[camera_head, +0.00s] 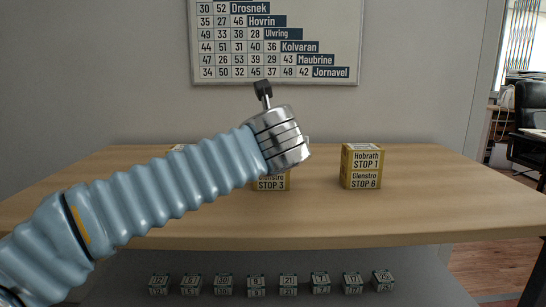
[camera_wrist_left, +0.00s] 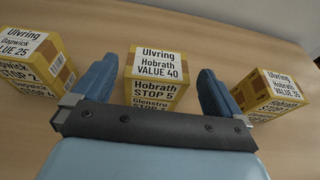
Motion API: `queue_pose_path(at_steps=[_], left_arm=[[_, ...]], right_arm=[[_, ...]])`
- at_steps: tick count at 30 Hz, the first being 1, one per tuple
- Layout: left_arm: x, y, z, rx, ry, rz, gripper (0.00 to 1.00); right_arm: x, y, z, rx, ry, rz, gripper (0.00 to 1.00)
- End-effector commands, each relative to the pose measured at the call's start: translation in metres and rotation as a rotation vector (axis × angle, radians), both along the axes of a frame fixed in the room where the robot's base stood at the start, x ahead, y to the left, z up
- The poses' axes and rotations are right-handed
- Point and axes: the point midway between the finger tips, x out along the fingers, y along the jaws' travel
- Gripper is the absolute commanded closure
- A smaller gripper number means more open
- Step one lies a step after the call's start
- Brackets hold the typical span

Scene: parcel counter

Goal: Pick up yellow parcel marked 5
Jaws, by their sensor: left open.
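A yellow parcel with white labels (camera_wrist_left: 157,70) stands in the middle of the left wrist view, its front reading Hobrath STOP 5 and Glenstro STOP 3, its top VALUE 40. In the head view this parcel (camera_head: 271,184) is mostly hidden behind my left wrist. My left gripper (camera_wrist_left: 157,67) is open, its two blue fingers apart on either side of the parcel in the picture. I cannot tell how far the fingers are from it, and nothing is held. In the head view the fingers are hidden. My right gripper is not in view.
Another yellow parcel (camera_head: 361,167), marked STOP 1 and STOP 6, stands to the right. A third parcel (camera_wrist_left: 36,62) is at the left, mostly hidden by my arm in the head view. The wooden counter (camera_head: 440,190) is clear at right. Several small numbered boxes (camera_head: 255,285) sit below.

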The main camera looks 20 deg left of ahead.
Motion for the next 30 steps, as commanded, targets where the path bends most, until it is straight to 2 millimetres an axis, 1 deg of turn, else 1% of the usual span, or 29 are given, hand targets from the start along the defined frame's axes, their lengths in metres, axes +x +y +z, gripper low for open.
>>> queue_pose_path(at_steps=[1, 7, 11, 15, 18, 23, 24, 26, 30], left_arm=[[0.006, 0.002, -0.002, 0.0, 0.0, 0.0, 0.0], [0.021, 0.007, -0.009, 0.001, 0.0, 0.001, 0.0], [0.039, 0.013, -0.021, 0.0, 0.001, 0.002, 0.0], [0.055, 0.018, -0.025, -0.001, 0.0, 0.001, 0.0], [0.059, 0.019, -0.026, -0.001, -0.001, -0.001, 0.0], [0.059, 0.019, -0.026, -0.001, -0.001, -0.001, 0.0], [0.059, 0.019, -0.026, -0.001, -0.001, -0.001, 0.03], [0.059, 0.018, -0.026, -0.001, -0.001, -0.001, 0.12], [0.058, 0.018, -0.026, 0.0, -0.001, -0.001, 0.34]], right_arm=[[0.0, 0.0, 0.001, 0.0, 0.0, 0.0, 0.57], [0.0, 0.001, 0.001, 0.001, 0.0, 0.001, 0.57], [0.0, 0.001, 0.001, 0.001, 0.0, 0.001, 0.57], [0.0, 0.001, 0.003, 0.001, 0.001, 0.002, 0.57], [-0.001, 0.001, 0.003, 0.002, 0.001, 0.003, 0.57], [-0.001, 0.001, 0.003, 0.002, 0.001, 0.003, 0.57], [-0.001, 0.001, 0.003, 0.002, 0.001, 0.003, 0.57], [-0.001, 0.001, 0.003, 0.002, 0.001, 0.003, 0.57], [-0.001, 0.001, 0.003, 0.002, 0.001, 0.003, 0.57]])
